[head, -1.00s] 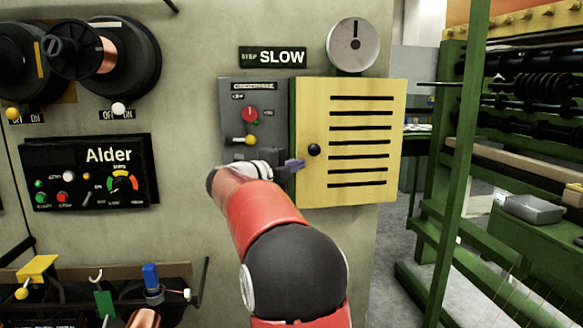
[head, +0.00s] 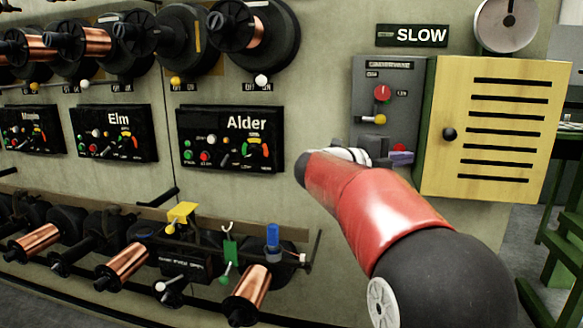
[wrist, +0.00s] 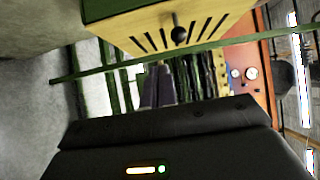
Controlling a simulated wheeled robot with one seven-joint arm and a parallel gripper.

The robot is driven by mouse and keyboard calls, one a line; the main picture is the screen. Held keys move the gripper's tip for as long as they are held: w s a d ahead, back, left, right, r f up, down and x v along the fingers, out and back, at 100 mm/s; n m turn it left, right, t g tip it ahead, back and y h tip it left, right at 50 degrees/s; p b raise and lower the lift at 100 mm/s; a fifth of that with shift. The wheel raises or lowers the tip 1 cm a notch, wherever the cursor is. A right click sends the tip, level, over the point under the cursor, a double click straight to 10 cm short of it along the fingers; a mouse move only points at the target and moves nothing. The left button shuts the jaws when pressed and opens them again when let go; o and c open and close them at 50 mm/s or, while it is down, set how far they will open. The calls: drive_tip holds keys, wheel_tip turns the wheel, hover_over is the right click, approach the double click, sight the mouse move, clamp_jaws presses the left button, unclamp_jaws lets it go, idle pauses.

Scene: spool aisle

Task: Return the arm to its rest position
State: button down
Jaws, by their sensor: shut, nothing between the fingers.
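My arm reaches in from the lower right of the head view. Its gripper (head: 400,157) points right, in front of the lower part of a grey control box (head: 388,100) and near the yellow slotted door (head: 492,130). Much of the gripper is hidden behind my own red forearm. In the wrist view my gripper's fingers (wrist: 158,85) are together with nothing between them. The yellow door (wrist: 190,25) with its black knob (wrist: 180,35) shows at the top of that view, apart from the fingertips.
The wall left of my arm carries the Alder panel (head: 230,138), the Elm panel (head: 117,133) and copper spools (head: 232,25). A lower row holds more spools (head: 250,290), a yellow bracket (head: 182,215) and a blue piece (head: 272,236). Green framing (head: 565,240) stands at the right.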

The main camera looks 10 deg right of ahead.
drive_tip(key=w+a+r+n+t+y, duration=0.3)
drive_tip(key=a+r+n+t, duration=0.3)
drive_tip(key=n+t, duration=0.4)
drive_tip(key=s+a+f+n+t+y, duration=0.25)
drive_tip(key=a+f+n+y, duration=0.25)
drive_tip(key=a+n+y, duration=0.25)
drive_tip(key=s+a+f+n+t+y, duration=0.1)
drive_tip(key=s+a+f+n+y, duration=0.3)
drive_tip(key=a+n+y, duration=0.4)
drive_tip(key=s+a+f+n+g, duration=0.2)
drive_tip(key=s+f+n+g, duration=0.7)
drive_tip(key=s+f, duration=1.2)
drive_tip(key=shift+s+f+g+h, duration=0.25)
drive_tip(key=shift+s+g+h, duration=0.15)
drive_tip(key=shift+g, duration=0.35)
